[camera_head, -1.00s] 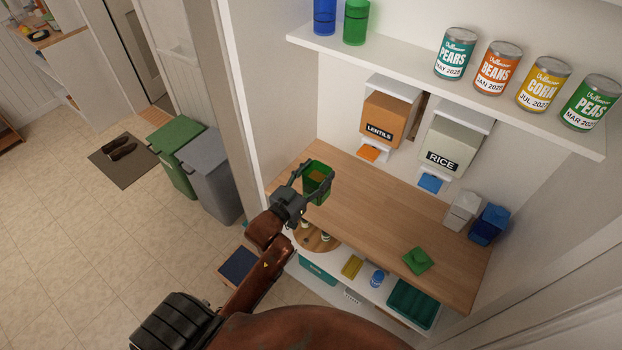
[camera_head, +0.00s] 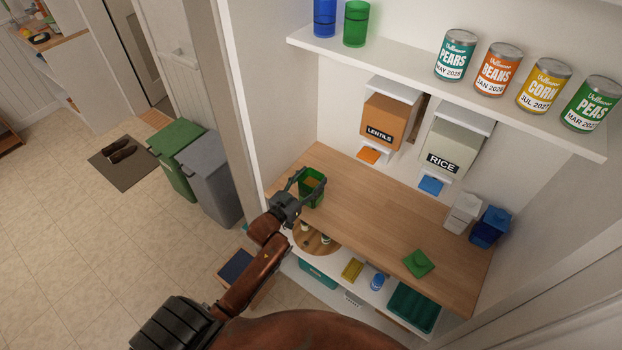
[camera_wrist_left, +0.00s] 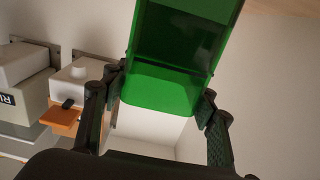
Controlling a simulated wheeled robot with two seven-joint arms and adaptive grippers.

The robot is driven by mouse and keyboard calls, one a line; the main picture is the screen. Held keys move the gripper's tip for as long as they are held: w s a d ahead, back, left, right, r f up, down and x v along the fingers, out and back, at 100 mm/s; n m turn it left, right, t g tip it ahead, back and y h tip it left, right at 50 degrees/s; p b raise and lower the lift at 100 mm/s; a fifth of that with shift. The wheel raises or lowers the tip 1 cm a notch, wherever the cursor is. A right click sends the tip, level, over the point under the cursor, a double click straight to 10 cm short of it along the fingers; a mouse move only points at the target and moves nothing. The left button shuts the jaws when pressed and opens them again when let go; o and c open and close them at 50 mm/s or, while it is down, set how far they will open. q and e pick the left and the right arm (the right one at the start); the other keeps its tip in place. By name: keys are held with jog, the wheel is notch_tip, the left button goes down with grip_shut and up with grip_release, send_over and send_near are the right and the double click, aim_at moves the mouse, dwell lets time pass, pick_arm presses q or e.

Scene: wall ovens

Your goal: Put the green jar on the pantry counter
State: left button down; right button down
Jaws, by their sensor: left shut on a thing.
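The green jar (camera_head: 316,197) is square, see-through and open at the top, with something brown-orange inside. My left gripper (camera_head: 307,186) is shut on it at the left end of the wooden pantry counter (camera_head: 370,207). In the left wrist view the jar (camera_wrist_left: 165,88) sits between the two fingers. I cannot tell whether its base touches the counter or is just above it. A green lid-like piece with a knob (camera_head: 418,263) lies on the counter's front right part. My right gripper is not in view.
Lentils (camera_head: 388,120) and rice (camera_head: 455,145) dispensers hang above the counter's back. White (camera_head: 461,213) and blue (camera_head: 490,227) canisters stand at its right end. Cans line the shelf (camera_head: 430,88) above. The counter's middle is clear. A lower shelf (camera_head: 335,289) holds several items.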

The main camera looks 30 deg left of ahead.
pick_arm(q)
jog(key=c, duration=0.8)
grip_release()
jog(key=shift+f, duration=0.1)
jog(key=shift+s, duration=0.1)
jog(key=s+a, duration=0.1)
jog(key=s, duration=1)
jog(key=shift+s, duration=0.4)
